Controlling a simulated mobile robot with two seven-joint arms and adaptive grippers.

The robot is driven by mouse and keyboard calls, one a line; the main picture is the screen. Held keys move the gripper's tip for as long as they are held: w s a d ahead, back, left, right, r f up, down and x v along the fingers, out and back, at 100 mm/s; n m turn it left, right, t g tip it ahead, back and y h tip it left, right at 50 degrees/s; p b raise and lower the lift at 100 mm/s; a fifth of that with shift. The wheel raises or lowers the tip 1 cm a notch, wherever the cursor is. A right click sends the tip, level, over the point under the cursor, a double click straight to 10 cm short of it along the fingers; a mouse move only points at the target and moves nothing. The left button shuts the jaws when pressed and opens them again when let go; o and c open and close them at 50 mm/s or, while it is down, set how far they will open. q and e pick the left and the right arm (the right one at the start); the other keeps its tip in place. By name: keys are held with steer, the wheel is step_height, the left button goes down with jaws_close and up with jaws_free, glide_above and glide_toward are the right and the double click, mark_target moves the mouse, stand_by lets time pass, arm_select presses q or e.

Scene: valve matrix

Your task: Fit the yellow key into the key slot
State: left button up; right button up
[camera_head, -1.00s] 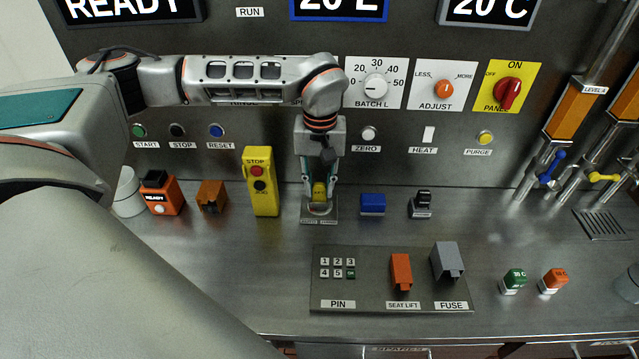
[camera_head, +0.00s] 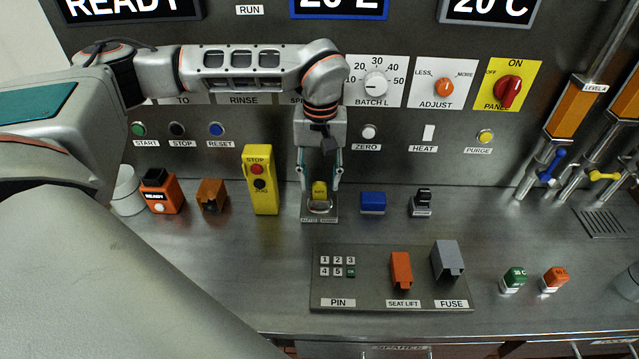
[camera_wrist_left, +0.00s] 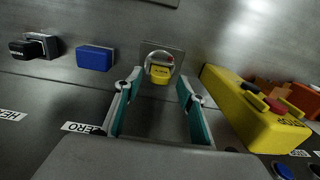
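The yellow key (camera_head: 319,190) stands upright at the key slot plate (camera_head: 320,218) on the steel counter, at the foot of the back panel. It also shows in the left wrist view (camera_wrist_left: 160,73), set in the round fitting on the slot plate (camera_wrist_left: 172,52). How deep it sits is hard to tell. My left gripper (camera_head: 319,184) is open above and around the key, with a finger to each side. In the left wrist view its open fingers (camera_wrist_left: 157,90) are empty and the key lies just beyond their tips. My right gripper is in neither view.
A yellow stop box (camera_head: 262,182) stands close left of the slot. The panel with PIN keys (camera_head: 375,292) lies in front. The counter between is clear.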

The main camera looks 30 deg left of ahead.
mark_target(320, 183)
arm_select(q)
step_height(320, 183, up, 10)
stand_by(0.4)
steer(key=shift+r, duration=0.1)
